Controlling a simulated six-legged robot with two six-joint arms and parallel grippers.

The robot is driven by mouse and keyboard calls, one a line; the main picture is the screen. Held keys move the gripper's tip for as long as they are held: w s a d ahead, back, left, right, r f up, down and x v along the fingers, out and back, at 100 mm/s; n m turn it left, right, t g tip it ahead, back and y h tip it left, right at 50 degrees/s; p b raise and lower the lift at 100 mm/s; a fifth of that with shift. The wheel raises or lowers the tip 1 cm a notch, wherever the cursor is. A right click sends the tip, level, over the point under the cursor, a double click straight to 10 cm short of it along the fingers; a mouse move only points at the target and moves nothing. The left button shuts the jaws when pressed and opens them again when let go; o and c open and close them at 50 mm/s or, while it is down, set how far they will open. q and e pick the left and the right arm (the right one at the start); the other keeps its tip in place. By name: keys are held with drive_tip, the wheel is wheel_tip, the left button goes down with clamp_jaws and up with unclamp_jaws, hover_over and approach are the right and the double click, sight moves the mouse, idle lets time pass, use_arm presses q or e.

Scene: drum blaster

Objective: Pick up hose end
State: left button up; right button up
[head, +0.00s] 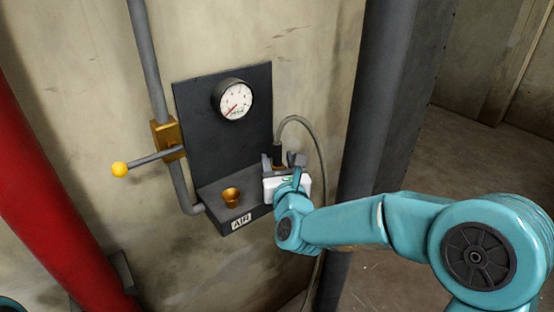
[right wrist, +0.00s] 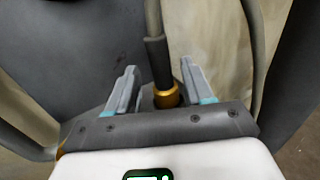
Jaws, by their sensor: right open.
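The hose end (head: 277,154) is a dark grey sleeve that stands upright at the right side of the dark shelf, with the grey hose (head: 319,150) arching out of its top. In the right wrist view the hose end (right wrist: 157,62) has a brass collar (right wrist: 166,96) at its lower end. My right gripper (head: 283,160) is open, with one finger on each side of the hose end. In the right wrist view the gripper (right wrist: 157,80) shows a gap between each finger and the sleeve. My left gripper is not in view.
The dark panel (head: 225,130) carries a pressure gauge (head: 233,99), and its shelf (head: 238,222) is marked AIR. A brass cup (head: 231,197) sits on the shelf. A valve lever with a yellow knob (head: 120,169) sticks out at left. A dark column (head: 373,100) stands close at right.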

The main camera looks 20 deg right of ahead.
drive_tip(key=shift+w+d+r, duration=0.1)
drive_tip(key=shift+w+d, duration=0.15)
drive_tip(key=shift+w, duration=0.95)
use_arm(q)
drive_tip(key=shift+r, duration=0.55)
use_arm(e)
clamp_jaws()
